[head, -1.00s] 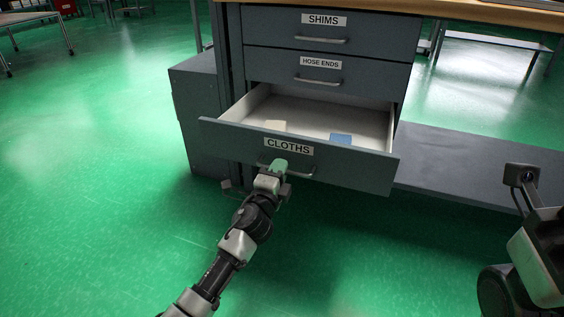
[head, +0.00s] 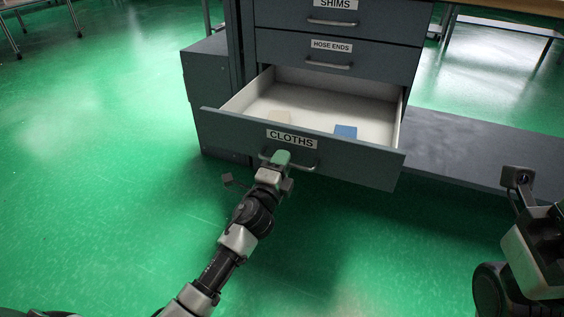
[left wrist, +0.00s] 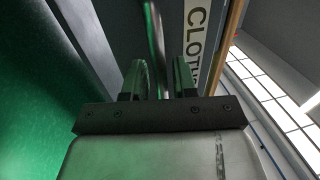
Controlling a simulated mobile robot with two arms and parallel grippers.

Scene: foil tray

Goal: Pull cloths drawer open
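The grey cloths drawer (head: 352,164) stands well out of the cabinet, its white inside showing. It holds a pale beige item (head: 281,117) and a blue folded item (head: 345,132). My left gripper (head: 281,158) is at the drawer's silver handle (head: 306,168), just under the CLOTHS label (head: 290,139). In the left wrist view the handle bar (left wrist: 153,40) runs between the two fingers of my left gripper (left wrist: 160,80), which are shut about it. The CLOTHS label (left wrist: 197,30) shows beside them. My right arm is at the right edge of the head view; its fingers do not show.
The hose ends drawer (head: 380,65) and the shims drawer (head: 395,20) above are closed. A grey low shelf (head: 450,155) runs to the right of the cabinet. A dark box (head: 212,95) stands at its left. The green floor in front and to the left is clear.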

